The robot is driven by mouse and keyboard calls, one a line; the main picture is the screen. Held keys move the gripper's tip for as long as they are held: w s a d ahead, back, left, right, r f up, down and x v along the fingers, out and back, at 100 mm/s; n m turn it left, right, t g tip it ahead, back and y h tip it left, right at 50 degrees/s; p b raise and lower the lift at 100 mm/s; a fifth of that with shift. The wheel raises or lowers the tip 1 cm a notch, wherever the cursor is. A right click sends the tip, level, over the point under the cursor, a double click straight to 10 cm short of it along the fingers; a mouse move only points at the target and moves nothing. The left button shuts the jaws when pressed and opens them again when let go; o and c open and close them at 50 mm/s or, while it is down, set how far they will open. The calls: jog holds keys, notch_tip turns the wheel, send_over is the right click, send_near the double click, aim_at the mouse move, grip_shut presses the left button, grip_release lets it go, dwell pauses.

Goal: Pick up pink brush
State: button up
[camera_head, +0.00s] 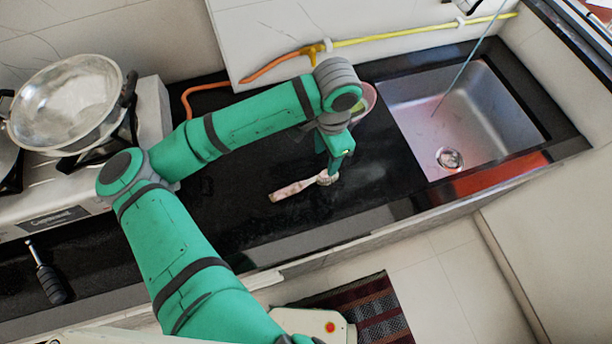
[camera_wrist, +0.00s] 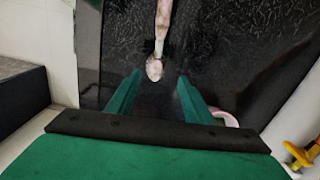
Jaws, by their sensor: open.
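The pink brush (camera_head: 298,188) lies on the black countertop, its pale pink handle pointing to the lower left and its rounded head at the right end. My gripper (camera_head: 334,170) is just above the head end, and its lower tip overlaps the head in the head view. In the wrist view the brush (camera_wrist: 162,30) runs down from the top edge, with its head just beyond the gap between the fingertips. My gripper (camera_wrist: 159,80) is open there, with nothing visible between its two green fingers.
A steel sink (camera_head: 470,115) is at the right. A metal pan (camera_head: 68,100) sits on the stove at the left. A pink-rimmed bowl (camera_head: 369,97) is partly hidden behind my wrist. A black-handled tool (camera_head: 49,280) lies at the lower left. The counter around the brush is clear.

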aim_at(323, 177)
jog(key=shift+s+f, duration=0.25)
jog(key=shift+f, duration=0.35)
jog(key=shift+s+f, duration=0.2)
jog(key=shift+f, duration=0.35)
jog(key=f, duration=0.4)
jog(key=shift+w+d, duration=0.1)
jog(key=shift+d, duration=0.3)
jog(key=shift+a+f, duration=0.1)
jog(key=shift+f, duration=0.55)
jog(key=shift+c, duration=0.6)
jog(key=c, duration=1)
